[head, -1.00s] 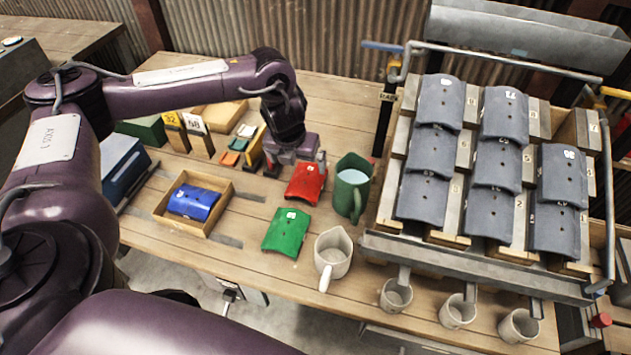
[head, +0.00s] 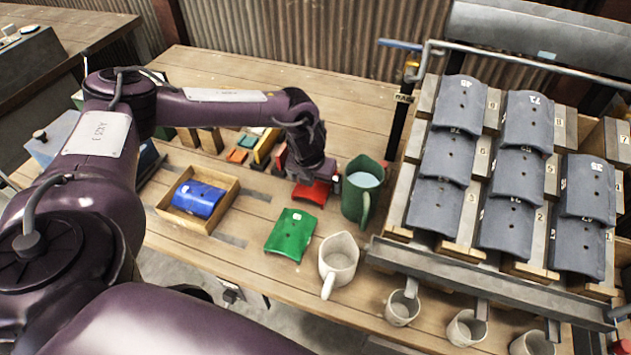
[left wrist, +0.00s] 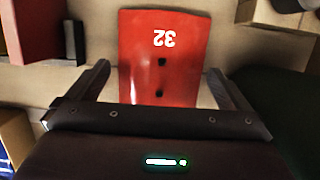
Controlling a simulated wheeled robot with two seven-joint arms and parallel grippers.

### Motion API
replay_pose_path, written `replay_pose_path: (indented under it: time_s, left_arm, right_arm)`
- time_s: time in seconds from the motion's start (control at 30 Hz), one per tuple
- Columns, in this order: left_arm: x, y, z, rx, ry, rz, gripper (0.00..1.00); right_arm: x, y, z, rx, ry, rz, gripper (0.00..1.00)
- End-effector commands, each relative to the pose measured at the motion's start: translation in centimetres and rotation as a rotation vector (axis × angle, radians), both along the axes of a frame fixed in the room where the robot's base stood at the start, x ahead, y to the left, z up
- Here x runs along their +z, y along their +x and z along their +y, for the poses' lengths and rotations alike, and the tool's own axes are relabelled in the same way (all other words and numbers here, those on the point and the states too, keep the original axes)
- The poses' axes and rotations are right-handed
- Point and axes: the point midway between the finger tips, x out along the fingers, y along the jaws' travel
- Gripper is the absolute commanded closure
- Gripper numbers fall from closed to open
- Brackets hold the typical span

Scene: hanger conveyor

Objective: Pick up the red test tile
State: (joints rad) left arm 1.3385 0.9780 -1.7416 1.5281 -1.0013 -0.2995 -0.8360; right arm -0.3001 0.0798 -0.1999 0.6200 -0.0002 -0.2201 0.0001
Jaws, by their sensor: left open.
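The red test tile (head: 312,192) lies on the wooden table between the green tile and the green jug, partly hidden by my gripper in the head view. In the left wrist view the red tile (left wrist: 163,55) shows a white number 32 and two dark holes. My left gripper (left wrist: 160,85) is open, with one finger on each side of the tile's near end and a gap to each side. In the head view my left gripper (head: 314,178) is over the tile's far part. I cannot tell its exact height. My right gripper is not in view.
A green jug (head: 358,203) stands close right of the red tile. A green tile (head: 291,234) and a white pitcher (head: 338,259) are nearer. A blue tile (head: 197,198) lies in a wooden tray (head: 165,206) to the left. A rack of grey tiles (head: 383,247) fills the right side.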

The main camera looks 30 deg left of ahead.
Motion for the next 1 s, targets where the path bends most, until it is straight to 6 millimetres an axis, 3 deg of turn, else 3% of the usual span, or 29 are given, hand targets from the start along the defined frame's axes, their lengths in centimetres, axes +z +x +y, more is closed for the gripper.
replay_pose_path:
  time_s: [0.23, 0.63, 1.0]
  left_arm:
    - [-0.23, 0.09, 0.03, 0.000, 0.000, -0.001, 0.00]
    - [-0.14, 0.14, 0.03, 0.000, 0.000, -0.002, 0.49]
    - [0.60, 0.21, -0.01, 0.000, -0.001, -0.004, 0.49]
  right_arm:
    - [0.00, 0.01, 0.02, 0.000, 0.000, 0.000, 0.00]
    - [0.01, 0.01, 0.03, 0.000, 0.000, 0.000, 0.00]
    - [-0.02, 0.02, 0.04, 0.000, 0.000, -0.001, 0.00]
